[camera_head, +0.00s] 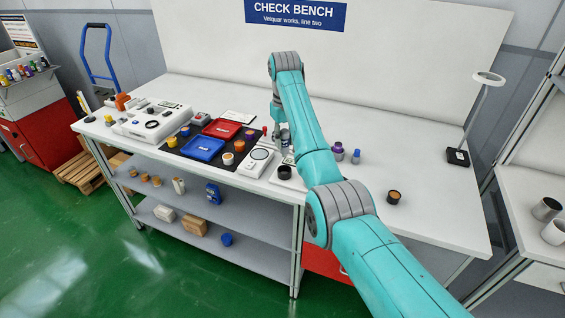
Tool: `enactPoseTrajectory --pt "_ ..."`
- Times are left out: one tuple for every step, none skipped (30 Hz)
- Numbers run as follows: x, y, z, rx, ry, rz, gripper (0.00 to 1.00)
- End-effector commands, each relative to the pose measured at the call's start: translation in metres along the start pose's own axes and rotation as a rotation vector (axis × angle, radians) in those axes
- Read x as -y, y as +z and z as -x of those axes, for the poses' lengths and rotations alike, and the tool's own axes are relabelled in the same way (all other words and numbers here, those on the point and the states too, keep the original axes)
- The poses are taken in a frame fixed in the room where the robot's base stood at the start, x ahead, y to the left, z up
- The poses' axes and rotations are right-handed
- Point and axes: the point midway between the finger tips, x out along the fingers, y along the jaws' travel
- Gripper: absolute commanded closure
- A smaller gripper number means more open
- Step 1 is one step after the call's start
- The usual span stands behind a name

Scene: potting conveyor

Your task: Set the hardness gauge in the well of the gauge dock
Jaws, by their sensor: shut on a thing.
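My gripper (279,122) points down over the middle of the check bench, small in the picture and partly hidden by my teal arm. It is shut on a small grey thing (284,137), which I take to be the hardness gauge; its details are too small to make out. A low white block (289,158) stands just below it and may be the gauge dock, but my arm hides part of it and no well can be made out. I cannot tell whether the held thing touches the block.
A white scale-like device (255,161), a dark cup (284,172), a blue tray (202,148) and a red tray (222,128) lie to the left. Purple-and-grey pieces (338,152) and a dark pot (393,197) stand right of my arm. The bench's right part is mostly clear before a lamp (458,156).

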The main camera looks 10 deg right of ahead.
Motion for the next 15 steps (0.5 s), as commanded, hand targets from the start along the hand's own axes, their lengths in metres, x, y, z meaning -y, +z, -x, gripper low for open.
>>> enactPoseTrajectory --pt "-0.001 0.001 -0.01 0.003 -0.001 0.0 1.0" --pt "-0.001 0.001 -0.016 0.002 -0.001 0.0 1.0" --pt "-0.002 0.002 -0.023 0.002 -0.001 0.0 1.0" --pt "-0.002 0.003 -0.028 0.002 -0.001 0.0 1.0" --pt "-0.002 0.003 -0.034 0.002 -0.001 0.0 1.0" --pt "-0.003 0.003 -0.039 0.001 0.0 0.0 1.0" --pt "-0.003 0.003 -0.042 0.0 0.0 0.0 1.0" --pt "-0.003 0.004 -0.044 0.0 0.0 0.0 1.0" --pt "-0.003 0.004 -0.047 0.0 0.0 0.0 1.0" --pt "-0.003 0.004 -0.049 0.0 0.0 0.0 1.0" --pt "-0.004 0.004 -0.052 0.0 0.0 0.0 1.0" --pt "-0.004 0.005 -0.056 0.001 0.0 0.0 1.0" --pt "-0.004 0.005 -0.059 0.001 0.0 0.0 1.0" --pt "-0.004 0.006 -0.063 0.001 0.0 0.0 1.0" --pt "-0.004 0.006 -0.069 0.001 0.0 0.0 1.0"
